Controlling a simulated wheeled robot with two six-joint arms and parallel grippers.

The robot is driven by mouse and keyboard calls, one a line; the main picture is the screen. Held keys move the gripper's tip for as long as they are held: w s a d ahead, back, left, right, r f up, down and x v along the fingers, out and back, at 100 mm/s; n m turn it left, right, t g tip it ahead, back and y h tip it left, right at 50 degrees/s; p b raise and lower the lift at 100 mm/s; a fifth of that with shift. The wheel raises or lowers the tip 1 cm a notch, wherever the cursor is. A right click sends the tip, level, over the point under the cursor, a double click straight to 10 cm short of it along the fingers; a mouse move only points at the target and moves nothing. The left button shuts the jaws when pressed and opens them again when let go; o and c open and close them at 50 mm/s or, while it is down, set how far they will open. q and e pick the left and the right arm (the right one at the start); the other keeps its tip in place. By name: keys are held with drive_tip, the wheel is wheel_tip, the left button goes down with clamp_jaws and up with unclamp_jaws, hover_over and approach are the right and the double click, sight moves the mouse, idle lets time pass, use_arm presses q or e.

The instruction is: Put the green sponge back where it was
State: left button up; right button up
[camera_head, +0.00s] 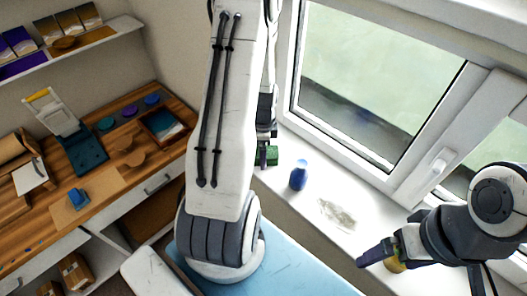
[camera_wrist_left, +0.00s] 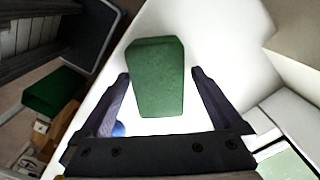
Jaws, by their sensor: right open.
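The green sponge (camera_head: 270,155) is on the white window sill, partly hidden by my left arm. It shows whole in the left wrist view (camera_wrist_left: 160,78). My left gripper (camera_head: 266,137) is just over it. In the wrist view its fingers (camera_wrist_left: 160,75) are apart, one each side of the sponge, with a gap on both sides. I cannot tell how far the fingertips are above the sill. My right gripper (camera_head: 372,256) is open over the right part of the sill, away from the sponge.
A blue bottle (camera_head: 299,176) stands on the sill near the sponge. A grey smear (camera_head: 338,214) marks the sill. A yellowish thing (camera_head: 396,265) is beside my right gripper. A wooden workbench (camera_head: 110,175) with tools is at the left. The window (camera_head: 375,70) borders the sill.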

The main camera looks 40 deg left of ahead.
use_arm(q)
drive_tip(key=shift+r, duration=0.1)
wheel_tip(320, 180, up, 12)
drive_tip(key=b, duration=0.2)
drive_tip(key=shift+b, duration=0.35)
wheel_tip(320, 180, down, 12)
drive_tip(key=p, duration=0.3)
drive_tip(key=shift+r, duration=0.15)
drive_tip(key=shift+w+a+r, duration=0.1)
drive_tip(key=shift+r, duration=0.05)
drive_tip(key=shift+r+b, duration=0.55)
drive_tip(key=shift+r, duration=1.1)
drive_tip(key=shift+f, duration=0.15)
